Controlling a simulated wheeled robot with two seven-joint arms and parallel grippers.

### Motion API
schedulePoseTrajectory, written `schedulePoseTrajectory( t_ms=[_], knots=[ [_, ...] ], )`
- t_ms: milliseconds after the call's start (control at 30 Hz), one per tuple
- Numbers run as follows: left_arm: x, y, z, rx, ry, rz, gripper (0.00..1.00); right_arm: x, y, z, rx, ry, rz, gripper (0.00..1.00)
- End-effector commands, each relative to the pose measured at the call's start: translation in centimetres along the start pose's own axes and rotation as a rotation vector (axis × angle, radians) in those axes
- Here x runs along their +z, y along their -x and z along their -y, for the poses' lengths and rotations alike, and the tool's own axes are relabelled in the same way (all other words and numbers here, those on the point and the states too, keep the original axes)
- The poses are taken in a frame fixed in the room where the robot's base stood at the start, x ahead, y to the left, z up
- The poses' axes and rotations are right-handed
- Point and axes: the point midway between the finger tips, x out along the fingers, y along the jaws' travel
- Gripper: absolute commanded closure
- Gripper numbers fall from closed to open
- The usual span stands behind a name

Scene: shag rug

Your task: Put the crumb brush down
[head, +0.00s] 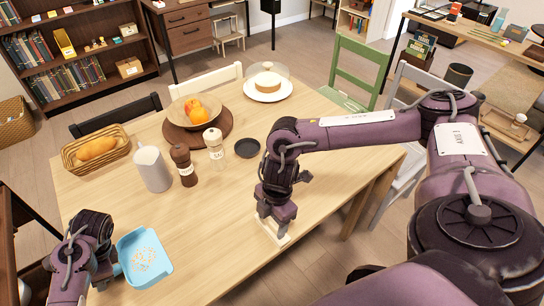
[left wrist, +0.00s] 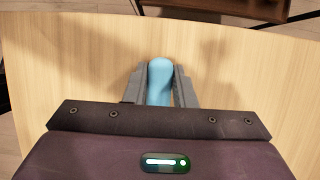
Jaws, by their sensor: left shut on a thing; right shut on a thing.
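The crumb brush (head: 271,231) shows as a pale, cream-coloured strip under my right gripper (head: 275,216), at the table's front right part. My right gripper points down and is shut on the brush; its grip on the handle is mostly hidden. I cannot tell whether the brush touches the table. A light blue dustpan (head: 133,246) with orange-brown crumbs in it is at the table's front left. My left gripper (head: 115,269) is shut on its handle, and the blue handle (left wrist: 160,82) shows between the fingers in the left wrist view.
The wooden table (head: 215,225) is clear between the dustpan and the brush. Behind stand a white pitcher (head: 152,168), a pepper mill (head: 184,166), a salt shaker (head: 215,150), a dark dish (head: 247,148), a bread basket (head: 70,158), a fruit bowl (head: 178,111) and a cake plate (head: 268,96).

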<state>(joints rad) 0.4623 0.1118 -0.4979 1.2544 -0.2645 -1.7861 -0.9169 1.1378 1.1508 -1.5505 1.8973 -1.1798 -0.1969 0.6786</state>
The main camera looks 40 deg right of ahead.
Motion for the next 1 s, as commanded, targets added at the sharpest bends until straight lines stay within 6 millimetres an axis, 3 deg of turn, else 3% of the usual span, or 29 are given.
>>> schedulePoseTrajectory(
  t_ms=[67,100,267,667,767,1000],
  knots=[
    [0.0,0.0,0.0,0.000,0.000,0.000,1.00,0.0,-0.2,0.0,-0.001,-0.001,0.000,0.73],
    [0.0,0.0,0.0,0.000,0.000,0.000,1.00,0.0,-0.3,0.0,-0.001,-0.001,0.000,0.36],
    [0.0,0.0,0.0,0.000,0.000,0.000,1.00,0.0,-0.2,0.0,0.000,0.000,0.000,0.15],
    [0.0,0.0,0.0,-0.001,0.000,0.000,1.00,0.0,0.6,0.0,0.001,0.000,0.000,0.15],
    [0.0,0.0,0.0,-0.001,0.000,0.000,1.00,0.0,2.1,-0.1,0.002,-0.001,-0.001,0.15],
    [0.0,0.0,0.0,0.000,0.000,0.000,1.00,0.0,7.9,-0.1,0.005,0.001,-0.001,0.15]
  ],
)
